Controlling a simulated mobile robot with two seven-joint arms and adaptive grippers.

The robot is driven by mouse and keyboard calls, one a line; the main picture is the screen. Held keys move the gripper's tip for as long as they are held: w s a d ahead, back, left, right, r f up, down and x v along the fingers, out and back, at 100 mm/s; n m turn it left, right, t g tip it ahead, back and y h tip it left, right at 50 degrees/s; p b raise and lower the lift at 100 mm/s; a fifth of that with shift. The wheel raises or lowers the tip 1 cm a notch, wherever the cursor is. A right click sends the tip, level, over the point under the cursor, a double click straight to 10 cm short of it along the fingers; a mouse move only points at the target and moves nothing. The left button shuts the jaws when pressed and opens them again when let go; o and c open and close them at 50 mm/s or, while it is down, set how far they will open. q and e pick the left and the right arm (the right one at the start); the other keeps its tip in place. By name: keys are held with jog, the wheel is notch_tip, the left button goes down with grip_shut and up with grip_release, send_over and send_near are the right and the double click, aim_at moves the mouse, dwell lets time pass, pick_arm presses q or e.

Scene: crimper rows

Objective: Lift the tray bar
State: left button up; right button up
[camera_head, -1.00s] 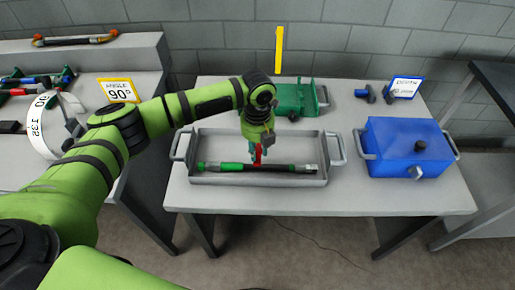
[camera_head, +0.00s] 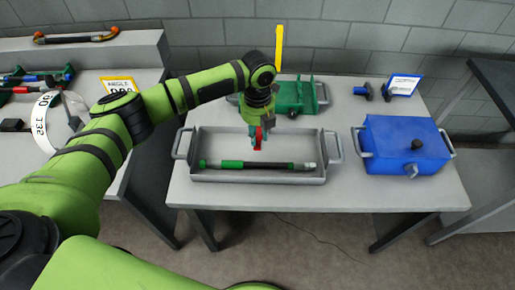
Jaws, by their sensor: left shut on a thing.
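The tray bar (camera_head: 265,165) is a dark rod with green parts at its left and a pale right end. It lies lengthwise in the grey open tray (camera_head: 202,136), which has a handle at each end. My left gripper (camera_head: 257,146) points down above the middle of the bar, with a small visible gap between its tips and the bar. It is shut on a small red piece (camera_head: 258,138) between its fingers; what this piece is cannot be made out. My right gripper is not in view.
A green fixture (camera_head: 292,98) stands behind the tray. A blue box (camera_head: 395,145) with a black knob is at the right, near small blue pieces (camera_head: 363,91) and a sign (camera_head: 403,84). A side bench with tools is at the left. The table's front strip is clear.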

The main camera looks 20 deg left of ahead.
pick_arm(q)
jog(key=shift+w+a+r, duration=0.2)
jog(key=shift+w+r, duration=0.55)
jog(key=shift+w+a+r+b, duration=0.2)
jog(key=shift+w+r, duration=0.15)
jog(key=shift+w, duration=0.3)
jog(key=shift+w+a+r+b, duration=0.2)
jog(key=shift+w+r, duration=0.15)
jog(key=shift+w, duration=0.3)
jog(key=shift+w+a+r+b, duration=0.2)
jog(key=shift+w+r+b, duration=0.1)
jog(key=shift+w+r, duration=0.25)
jog(key=shift+w+a+r+b, duration=0.25)
jog(key=shift+w+r, duration=0.15)
jog(key=shift+w, duration=0.4)
jog(key=shift+w+a+r+b, duration=0.15)
jog(key=shift+w+r+b, duration=0.15)
jog(key=shift+w+r, duration=0.25)
jog(key=shift+w, duration=0.15)
